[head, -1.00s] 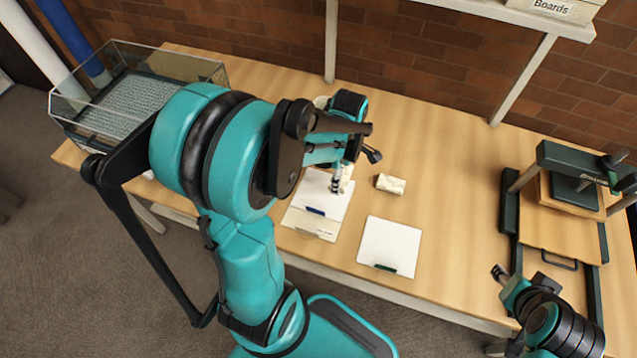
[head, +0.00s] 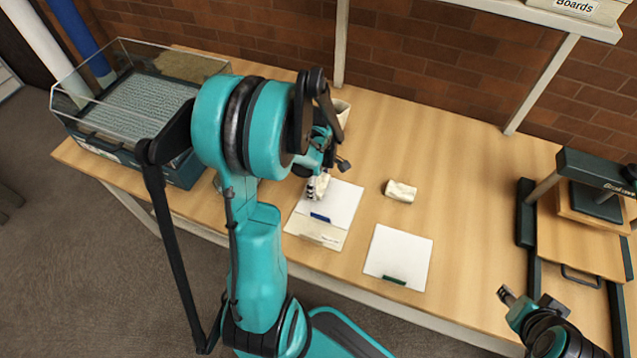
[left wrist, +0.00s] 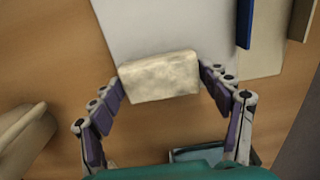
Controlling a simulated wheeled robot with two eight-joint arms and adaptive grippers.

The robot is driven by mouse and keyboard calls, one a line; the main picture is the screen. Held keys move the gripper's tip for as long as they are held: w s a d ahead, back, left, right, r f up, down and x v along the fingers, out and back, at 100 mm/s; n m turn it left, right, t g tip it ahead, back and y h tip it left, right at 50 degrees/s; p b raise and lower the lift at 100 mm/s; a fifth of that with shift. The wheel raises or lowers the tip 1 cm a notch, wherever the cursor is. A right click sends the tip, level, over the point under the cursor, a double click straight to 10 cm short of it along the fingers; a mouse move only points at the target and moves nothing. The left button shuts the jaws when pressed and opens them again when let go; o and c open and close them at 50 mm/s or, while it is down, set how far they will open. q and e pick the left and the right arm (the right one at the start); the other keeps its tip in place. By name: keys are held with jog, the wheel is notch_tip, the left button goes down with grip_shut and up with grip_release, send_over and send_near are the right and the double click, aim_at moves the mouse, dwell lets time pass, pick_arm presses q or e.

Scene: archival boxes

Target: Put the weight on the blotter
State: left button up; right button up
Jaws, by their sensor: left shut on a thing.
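My left gripper (head: 314,186) is shut on a cream, cloth-like block, the weight (left wrist: 160,77), which sits between its two fingers. In the head view the weight (head: 323,183) shows at the upper left part of a white sheet (head: 341,205) with a blue clip. The left wrist view shows that sheet (left wrist: 170,25) just beyond the weight; whether they touch I cannot tell. A second white sheet (head: 398,252) with a green clip lies to the right. Which is the blotter is not marked. My right gripper (head: 507,296) is at lower right, away from the sheets; its jaw opening is unclear.
Another cream block (head: 400,191) lies right of the blue-clip sheet. A pale pot (head: 341,112) stands behind my left gripper. A glass-walled tank (head: 72,112) stands at left, a press (head: 582,262) at right. The wooden table (head: 460,170) is clear between sheets and press.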

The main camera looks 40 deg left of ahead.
aim_at(318, 183)
pick_arm(q)
jog(key=shift+r, duration=0.1)
jog(key=shift+f, duration=0.2)
jog(key=o, duration=1.5)
jog(key=shift+r, duration=0.1)
jog(key=shift+o, duration=0.2)
notch_tip(318, 183, up, 11)
jog(key=p, duration=0.4)
jog(key=s+d+r+m+t, duration=0.2)
jog(key=d+r+m, duration=0.3)
jog(key=d+m, duration=0.4)
jog(key=s+d+r+m+t, duration=0.3)
jog(key=d+r+m+t, duration=0.2)
jog(key=d+m, duration=0.4)
jog(key=m, duration=0.3)
jog(key=shift+s+d+m, duration=0.25)
jog(key=shift+s+m, duration=0.05)
